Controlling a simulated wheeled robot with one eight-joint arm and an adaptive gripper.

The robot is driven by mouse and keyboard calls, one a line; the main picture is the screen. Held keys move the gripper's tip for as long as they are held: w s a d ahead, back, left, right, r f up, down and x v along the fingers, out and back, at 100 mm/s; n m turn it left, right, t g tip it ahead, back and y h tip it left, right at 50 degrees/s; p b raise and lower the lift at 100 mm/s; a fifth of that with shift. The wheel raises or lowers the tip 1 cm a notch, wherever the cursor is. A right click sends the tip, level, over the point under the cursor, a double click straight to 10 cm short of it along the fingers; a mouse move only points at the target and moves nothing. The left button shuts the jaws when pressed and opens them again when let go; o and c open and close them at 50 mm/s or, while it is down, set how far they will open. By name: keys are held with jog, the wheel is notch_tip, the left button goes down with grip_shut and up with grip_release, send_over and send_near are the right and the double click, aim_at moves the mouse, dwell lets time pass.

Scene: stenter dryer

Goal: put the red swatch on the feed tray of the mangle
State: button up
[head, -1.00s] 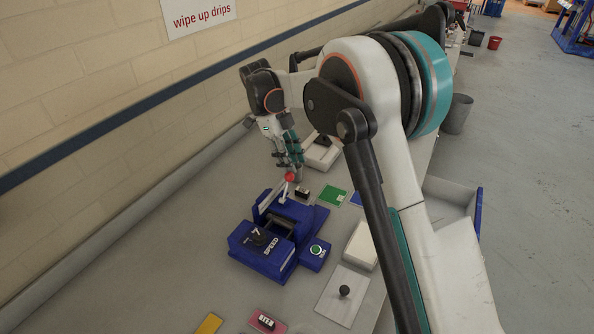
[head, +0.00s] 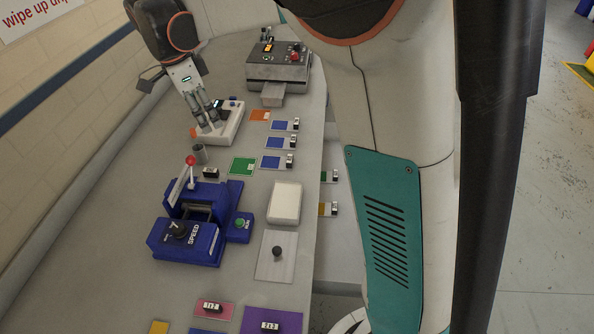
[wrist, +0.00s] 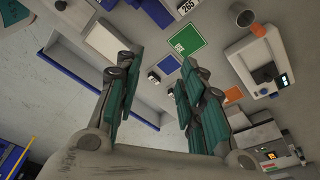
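The blue mangle (head: 187,240) stands on the bench with a SPEED knob, rollers and a red-balled lever. A flat blue part (head: 234,190) extends at its back right; I cannot tell whether this is the feed tray. A pinkish-red swatch (head: 213,309) with a small tag on it lies flat at the front of the bench. It is the reddest swatch in view. My gripper (head: 213,127) hangs beyond the mangle, in front of or over a white device (head: 232,125). In the wrist view my gripper (wrist: 155,85) has its fingers apart with nothing between them.
A green swatch (head: 242,166), an orange swatch (head: 260,115) and several blue ones lie beyond the mangle. A purple swatch (head: 285,320) lies at the front. A grey cup (head: 200,153), a white block (head: 286,202) and a knobbed plate (head: 276,258) stand nearby. The wall borders the left.

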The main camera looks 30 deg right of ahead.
jog(key=s+d+r+n+t+y, duration=0.1)
jog(key=s+d+r+n+t, duration=0.1)
jog(key=s+d+n, duration=0.35)
jog(key=s+d+r+n+t+y, duration=0.1)
jog(key=s+d+r+n, duration=0.15)
jog(key=s, duration=0.55)
jog(key=s+d+f+n+t, duration=0.1)
jog(key=s+f+n+t, duration=0.1)
jog(key=s+n, duration=0.3)
jog(key=s+d+f+n+t, duration=0.1)
jog(key=s+f+n+t, duration=0.1)
jog(key=s+n, duration=0.3)
jog(key=shift+s+d+f, duration=0.4)
jog(key=shift+s, duration=1)
